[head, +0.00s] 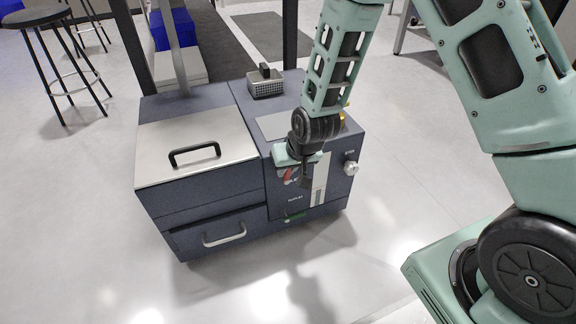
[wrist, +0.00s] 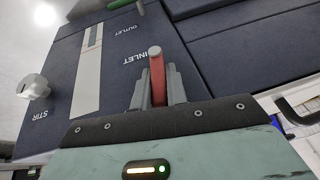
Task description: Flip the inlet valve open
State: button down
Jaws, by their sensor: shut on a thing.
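The inlet valve has a red lever (wrist: 156,74) with a grey round end, beside the INLET label on the front of a dark blue machine (head: 215,208). My gripper (wrist: 158,88) is shut on the red lever, with one grey finger on each side of it. In the head view my gripper (head: 299,172) is at the upper front right of the machine, and a bit of the red lever (head: 288,175) shows beside it. The lever's base is partly hidden by my gripper.
A green outlet handle (head: 295,217) sits lower on the same panel. A STIR knob (head: 351,168) sticks out at the right, with a pale vertical strip (head: 321,180) between. A lid with a black handle (head: 195,152) and a drawer handle (head: 225,236) are at the left.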

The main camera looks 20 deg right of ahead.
jog(key=shift+s+a+h+p, duration=0.15)
jog(key=shift+a+h+p, duration=0.15)
jog(key=shift+h+p, duration=0.7)
jog(key=shift+p, duration=0.45)
jog(key=shift+f, duration=0.1)
jog(key=c, duration=1.4)
grip_release()
